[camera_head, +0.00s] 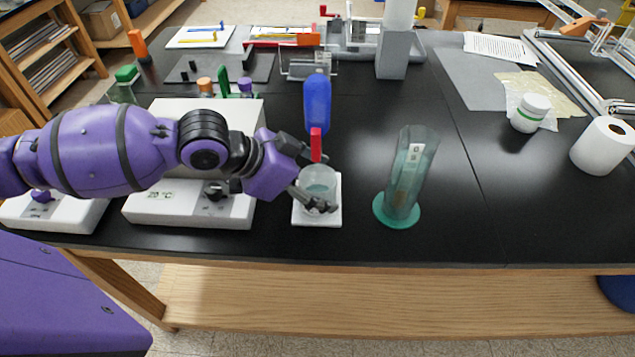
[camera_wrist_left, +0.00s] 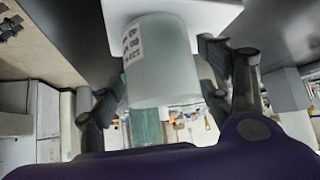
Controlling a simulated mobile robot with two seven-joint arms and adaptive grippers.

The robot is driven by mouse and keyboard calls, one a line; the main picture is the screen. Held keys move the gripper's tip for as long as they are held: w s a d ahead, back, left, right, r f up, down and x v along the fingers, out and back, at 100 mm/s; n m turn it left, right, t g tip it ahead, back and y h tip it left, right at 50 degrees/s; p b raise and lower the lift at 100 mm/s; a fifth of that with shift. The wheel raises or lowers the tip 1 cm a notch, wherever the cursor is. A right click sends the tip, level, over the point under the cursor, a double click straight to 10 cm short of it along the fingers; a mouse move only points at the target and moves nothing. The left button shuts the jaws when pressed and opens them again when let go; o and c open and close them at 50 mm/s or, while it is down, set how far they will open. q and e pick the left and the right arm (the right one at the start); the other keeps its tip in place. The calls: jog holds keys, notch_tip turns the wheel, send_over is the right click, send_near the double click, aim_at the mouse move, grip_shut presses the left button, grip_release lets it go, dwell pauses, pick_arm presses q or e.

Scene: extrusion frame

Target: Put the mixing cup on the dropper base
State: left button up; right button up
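The mixing cup (camera_head: 318,182) is clear and upright, over or on a white square plate (camera_head: 301,217), which looks like the dropper base. My left gripper (camera_head: 314,190) has one finger on each side of the cup and looks shut on it. In the left wrist view the cup (camera_wrist_left: 163,65) with its printed label lies between the fingers, its end close against the white plate (camera_wrist_left: 225,12). Whether it bears fully on the plate is hard to tell. A blue dropper (camera_head: 317,102) with a red tap (camera_head: 316,145) stands above or just behind the cup. My right gripper is not in view.
A tilted clear cylinder on a green foot (camera_head: 396,211) stands right of the plate. White bench devices (camera_head: 165,212) sit under my left arm. A paper roll (camera_head: 601,146) and a white jar (camera_head: 530,113) are at the right. The black bench right of the cylinder is clear.

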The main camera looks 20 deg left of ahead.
pick_arm(q)
jog(key=shift+r, duration=0.1)
jog(key=shift+a+r, duration=0.2)
jog(key=p+v, duration=0.3)
jog(key=v, duration=0.8)
jog(key=shift+s, duration=0.2)
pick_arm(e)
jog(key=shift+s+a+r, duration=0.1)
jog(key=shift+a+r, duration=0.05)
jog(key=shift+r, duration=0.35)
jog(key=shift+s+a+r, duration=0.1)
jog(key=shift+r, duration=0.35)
